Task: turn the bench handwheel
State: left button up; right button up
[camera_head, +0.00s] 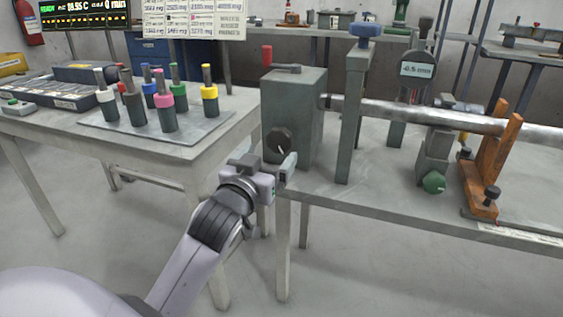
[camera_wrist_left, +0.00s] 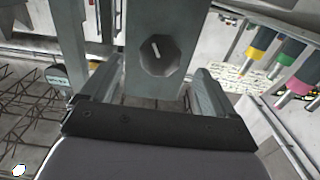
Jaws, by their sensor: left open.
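The handwheel (camera_head: 278,146) is a dark, many-sided knob with a white pointer line. It sits on the front face of a grey-green box (camera_head: 306,110) at the bench's left end. It also shows in the left wrist view, where the knob (camera_wrist_left: 159,56) lies between the two fingers. My left gripper (camera_head: 266,163) is open just below and in front of the knob, with a finger to either side. In the left wrist view the gripper (camera_wrist_left: 156,68) is empty. I cannot tell whether the fingertips reach around the knob. My right gripper is not in view.
A post with a blue knob (camera_head: 366,30), a dial reading -0.5 mm (camera_head: 417,69), a long metal shaft (camera_head: 415,117) and an orange bracket (camera_head: 490,165) stand to the right. A side table (camera_head: 180,150) holds several coloured tools.

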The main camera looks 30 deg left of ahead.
aim_at(278, 144)
pick_arm(q)
jog(key=shift+w+a+r, duration=0.15)
jog(key=shift+w, duration=0.3)
jog(key=shift+b+x, duration=0.4)
jog(key=shift+x, duration=2.7)
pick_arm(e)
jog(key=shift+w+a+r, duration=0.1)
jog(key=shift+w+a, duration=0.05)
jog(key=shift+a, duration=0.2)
